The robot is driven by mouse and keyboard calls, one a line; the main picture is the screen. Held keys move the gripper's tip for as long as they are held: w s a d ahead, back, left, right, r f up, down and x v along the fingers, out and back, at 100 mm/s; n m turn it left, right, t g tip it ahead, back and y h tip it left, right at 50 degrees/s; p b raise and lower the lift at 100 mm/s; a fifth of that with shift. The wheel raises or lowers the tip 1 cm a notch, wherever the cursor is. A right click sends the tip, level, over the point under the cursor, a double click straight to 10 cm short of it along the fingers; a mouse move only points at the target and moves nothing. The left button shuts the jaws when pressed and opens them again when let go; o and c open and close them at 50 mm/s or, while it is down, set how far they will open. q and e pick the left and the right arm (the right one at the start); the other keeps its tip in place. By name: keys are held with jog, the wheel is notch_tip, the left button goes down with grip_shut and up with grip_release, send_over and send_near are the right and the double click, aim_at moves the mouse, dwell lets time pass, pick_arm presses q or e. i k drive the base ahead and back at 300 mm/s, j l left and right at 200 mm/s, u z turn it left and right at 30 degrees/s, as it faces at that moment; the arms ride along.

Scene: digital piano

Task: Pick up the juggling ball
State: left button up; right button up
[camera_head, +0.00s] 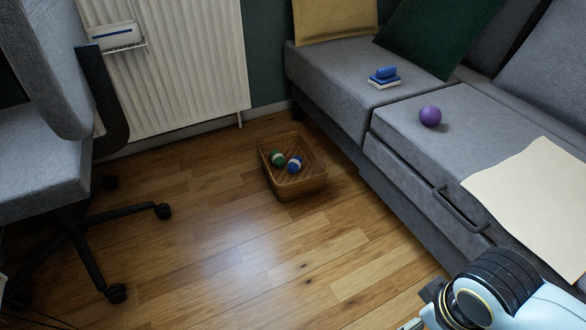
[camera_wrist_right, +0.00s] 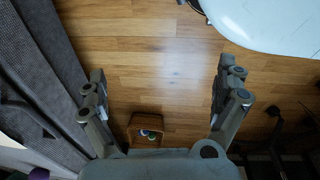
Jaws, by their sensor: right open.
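A plain purple ball (camera_head: 430,116) rests on the grey sofa seat, right of centre in the head view. Two striped balls, one green and white (camera_head: 277,158) and one blue and white (camera_head: 295,164), lie in a wicker basket (camera_head: 312,183) on the floor. Which of these is the juggling ball I cannot tell. My right gripper (camera_wrist_right: 162,70) is open and empty in the right wrist view, with floor far below between its fingers. The basket shows small below it (camera_wrist_right: 135,122). My right arm enters the head view at bottom right, away from all the balls. My left gripper is out of view.
The grey sofa (camera_head: 410,185) fills the right side, with a cream cloth (camera_head: 535,205) and a blue-and-white item (camera_head: 384,77) on it. A grey office chair (camera_head: 45,150) stands at left, a radiator (camera_head: 175,65) behind. The middle wooden floor (camera_head: 230,250) is clear.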

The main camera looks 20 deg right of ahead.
aim_at(430, 116)
jog(key=z, duration=1.6)
